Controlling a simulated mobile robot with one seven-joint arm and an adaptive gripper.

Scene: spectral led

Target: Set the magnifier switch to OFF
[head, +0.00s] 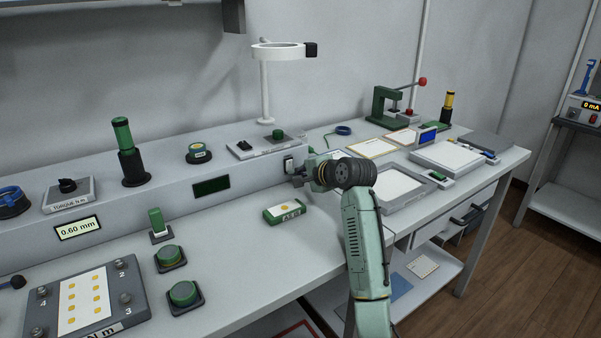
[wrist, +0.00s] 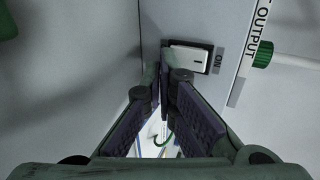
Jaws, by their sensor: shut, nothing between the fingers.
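The magnifier (head: 278,50), a white ring on a post, stands on the raised shelf. A small pale rocker switch in a dark frame (head: 288,164) sits on the shelf's front face below it. In the wrist view the white rocker (wrist: 190,56) shows close up, with an "ON" label (wrist: 218,62) beside it. Which way the rocker is tilted is hard to tell. My gripper (head: 297,180) is shut and empty, its fingertips (wrist: 163,78) right beside the switch. They overlap its near edge in the wrist view; I cannot tell whether they touch it.
A panel with a green knob (head: 278,134) sits on the shelf above the switch; its "OUTPUT" label (wrist: 262,32) shows in the wrist view. A dark display (head: 211,186) is left of the switch. A green-and-white box (head: 285,211) lies on the bench below. Trays (head: 447,158) stand to the right.

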